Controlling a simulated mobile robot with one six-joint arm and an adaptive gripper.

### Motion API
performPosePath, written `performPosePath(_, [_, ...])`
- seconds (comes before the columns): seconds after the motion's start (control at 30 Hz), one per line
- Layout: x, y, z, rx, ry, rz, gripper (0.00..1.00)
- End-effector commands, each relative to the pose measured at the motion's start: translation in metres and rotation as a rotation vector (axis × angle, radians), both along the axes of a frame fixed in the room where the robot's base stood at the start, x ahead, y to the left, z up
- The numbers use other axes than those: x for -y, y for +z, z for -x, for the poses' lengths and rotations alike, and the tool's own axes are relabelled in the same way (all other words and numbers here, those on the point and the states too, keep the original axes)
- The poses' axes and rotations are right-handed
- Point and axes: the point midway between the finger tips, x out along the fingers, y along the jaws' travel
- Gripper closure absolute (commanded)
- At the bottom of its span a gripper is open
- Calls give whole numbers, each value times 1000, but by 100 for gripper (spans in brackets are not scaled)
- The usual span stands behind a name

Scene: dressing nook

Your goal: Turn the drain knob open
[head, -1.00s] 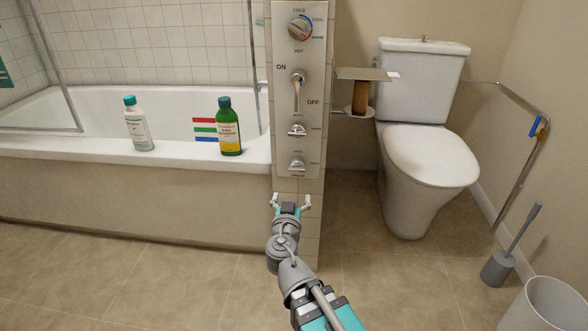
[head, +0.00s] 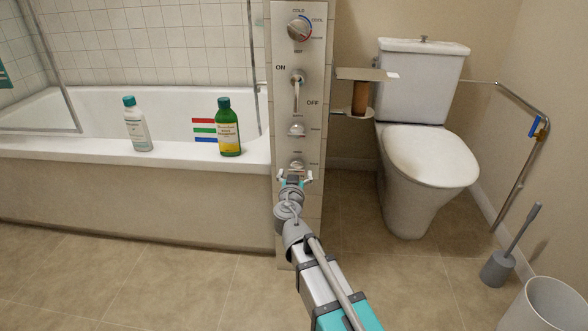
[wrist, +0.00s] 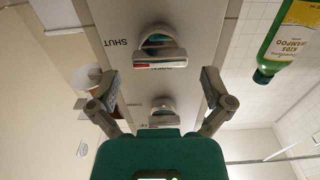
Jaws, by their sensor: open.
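The drain knob (head: 297,165) is the lowest control on the narrow wall panel (head: 283,110). It is partly hidden behind my gripper in the head view. In the wrist view, which is upside down, the knob (wrist: 160,48) has a metallic grip bar lying across the panel, with a red mark at one end. The word SHUT is printed beside it. My gripper (head: 295,175) is open and empty in front of the panel at about the knob's height. In the wrist view the fingertips (wrist: 159,74) are spread wide, apart from the knob, which lies slightly beyond them.
Another knob (head: 297,130), a lever (head: 297,90) and a temperature dial (head: 299,28) are above on the panel. White (head: 137,125) and green (head: 228,128) bottles stand on the tub rim (head: 80,148). A paper holder (head: 360,75) and toilet (head: 425,160) are right.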

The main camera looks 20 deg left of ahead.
Motion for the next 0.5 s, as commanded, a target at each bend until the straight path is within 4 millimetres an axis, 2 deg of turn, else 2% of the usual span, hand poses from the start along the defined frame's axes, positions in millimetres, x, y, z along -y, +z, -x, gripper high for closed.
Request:
performPosePath(0.03, [-3,0,-8,0,-1,0,0])
performPosePath(0.2, [-6,0,-21,0,0,0,0])
performPosePath(0.5, [-7,0,-25,0,1,0,0])
